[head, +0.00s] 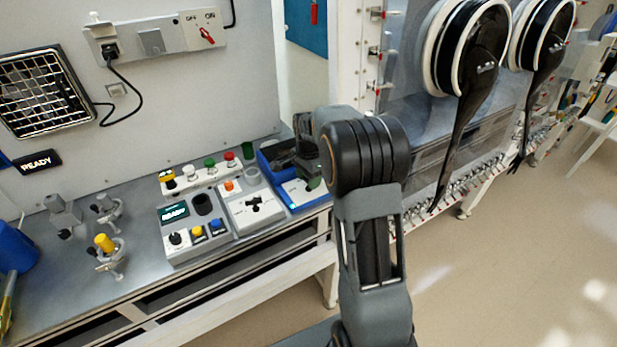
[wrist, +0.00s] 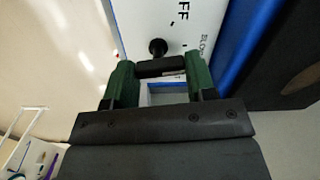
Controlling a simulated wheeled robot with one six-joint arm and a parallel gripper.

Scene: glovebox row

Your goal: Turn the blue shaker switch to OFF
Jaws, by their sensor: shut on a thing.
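The blue shaker (head: 267,163) stands on the bench at the right end of the row of devices, with a white front panel (head: 303,193). My gripper (head: 311,176) is over this panel and hides its switch in the head view. In the wrist view my gripper (wrist: 160,68) has its green fingers on either side of a black bar-shaped switch handle (wrist: 160,67) and is shut on it. A round black part (wrist: 157,47) sits just beyond the bar. Letters "FF" show on the white panel above, partly cut off. The switch's exact setting cannot be told.
Left of the shaker are a white box with a black knob (head: 255,204), a grey unit with a READY display (head: 173,212), and a row of coloured buttons (head: 209,163). A wall panel has a red OFF/ON switch (head: 207,35). Glovebox ports (head: 470,45) stand right; the floor is open.

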